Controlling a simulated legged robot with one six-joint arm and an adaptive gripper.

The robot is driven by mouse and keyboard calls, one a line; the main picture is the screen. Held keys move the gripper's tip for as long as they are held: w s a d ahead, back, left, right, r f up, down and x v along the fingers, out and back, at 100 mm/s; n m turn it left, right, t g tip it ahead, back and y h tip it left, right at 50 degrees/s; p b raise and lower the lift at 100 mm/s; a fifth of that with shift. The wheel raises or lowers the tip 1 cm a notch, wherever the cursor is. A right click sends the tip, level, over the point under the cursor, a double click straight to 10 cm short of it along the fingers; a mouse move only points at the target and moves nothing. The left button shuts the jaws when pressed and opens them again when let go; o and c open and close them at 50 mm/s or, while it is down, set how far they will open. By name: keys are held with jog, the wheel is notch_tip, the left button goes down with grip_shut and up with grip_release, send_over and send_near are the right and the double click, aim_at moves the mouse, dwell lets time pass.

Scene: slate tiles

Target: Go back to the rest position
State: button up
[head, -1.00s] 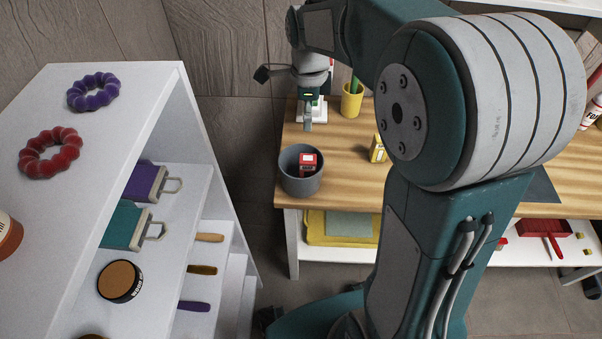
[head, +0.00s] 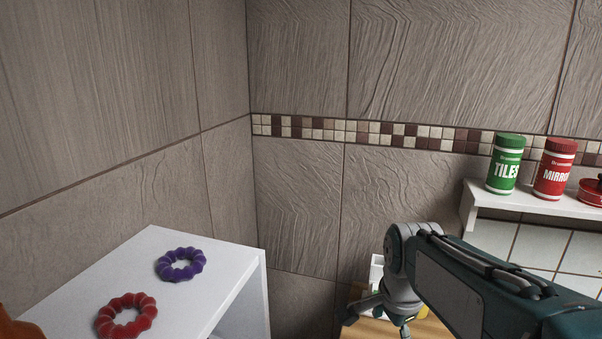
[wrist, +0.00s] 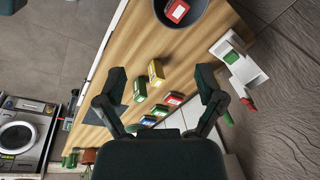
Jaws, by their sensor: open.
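My gripper (wrist: 161,74) is open in the wrist view, its two dark fingers spread wide with nothing held between them. It hangs above the wooden table (wrist: 150,42). A dark grey pot (wrist: 202,22) with a red box (wrist: 176,10) inside lies beyond the fingers at the top. In the head view my arm reaches in from the lower right, and the grey wrist end shows low in the frame; the fingers are only partly seen there.
Small boxes, including a yellow one (wrist: 156,73), stand on the table below the fingers. A white and green object (wrist: 238,66) is at the right. A white shelf unit (head: 150,262) carries purple (head: 180,265) and red (head: 126,316) rings. A wall shelf (head: 540,203) holds canisters.

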jog(key=s+n+t, duration=0.3)
jog(key=s+n, duration=1)
jog(key=shift+s+r+n+t, duration=0.25)
jog(key=shift+n+t, duration=0.05)
jog(key=shift+n, duration=0.1)
jog(key=shift+d, duration=0.2)
